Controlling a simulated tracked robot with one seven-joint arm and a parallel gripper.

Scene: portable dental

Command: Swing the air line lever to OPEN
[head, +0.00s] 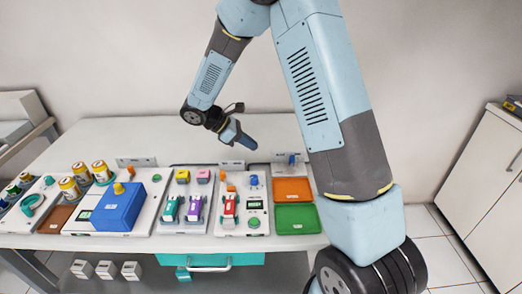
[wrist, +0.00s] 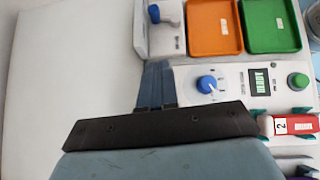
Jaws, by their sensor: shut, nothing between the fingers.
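A small blue lever (head: 291,160) stands on a light panel behind the orange tray in the head view; I take it for the air line lever. In the wrist view this blue lever (wrist: 154,13) is at the top, partly cropped, and its OPEN mark is not readable. My gripper (head: 252,146) is shut and empty, above the back of the bench, to the left of the lever and apart from it. In the wrist view the fingers (wrist: 158,66) lie together, pointing up towards the lever panel.
A unit with a blue knob (wrist: 207,84), a READY display (wrist: 261,81) and a green button (wrist: 298,81) is nearby. Orange (head: 292,184) and green (head: 297,218) trays lie in front of the lever panel. A blue box (head: 118,207) stands left. The bench's back strip is mostly clear.

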